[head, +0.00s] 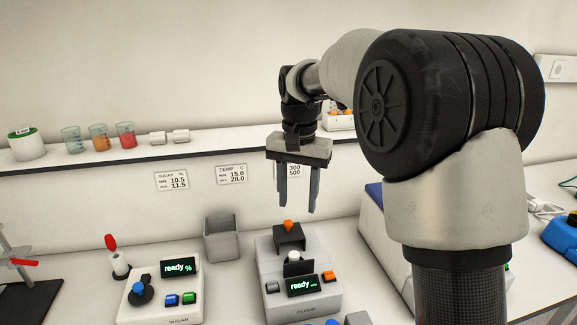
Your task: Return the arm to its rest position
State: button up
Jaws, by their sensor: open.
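My arm reaches in from the right of the head view, with its large black joint close to the camera. My gripper (298,206) points straight down. Its two dark fingers are apart, and nothing shows between them. It hangs above a grey instrument (304,297) with a "ready" display and an orange-topped black part (289,237). A gap shows between the fingertips and that part. My arm hides part of the shelf and the counter on the right.
A white SUGAR meter (158,302) and a grey bin (222,238) stand on the counter. A shelf (110,157) above holds a white tub (26,145) and several beakers (98,137). A clamp stand (18,265) is at far left, and a blue device (562,236) is at far right.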

jog(key=s+d+r+t, duration=0.1)
jog(key=s+d+r, duration=0.3)
jog(key=s+r, duration=0.15)
jog(key=s+d+n+t, duration=0.2)
jog(key=s+d, duration=0.1)
jog(key=s, duration=0.7)
jog(key=s+d+n+t+p, duration=0.1)
jog(key=s+d+n+t, duration=0.1)
jog(key=s, duration=0.9)
jog(key=shift+d+f+p, duration=0.3)
jog(key=shift+d+f, duration=0.1)
jog(key=shift+d, duration=0.5)
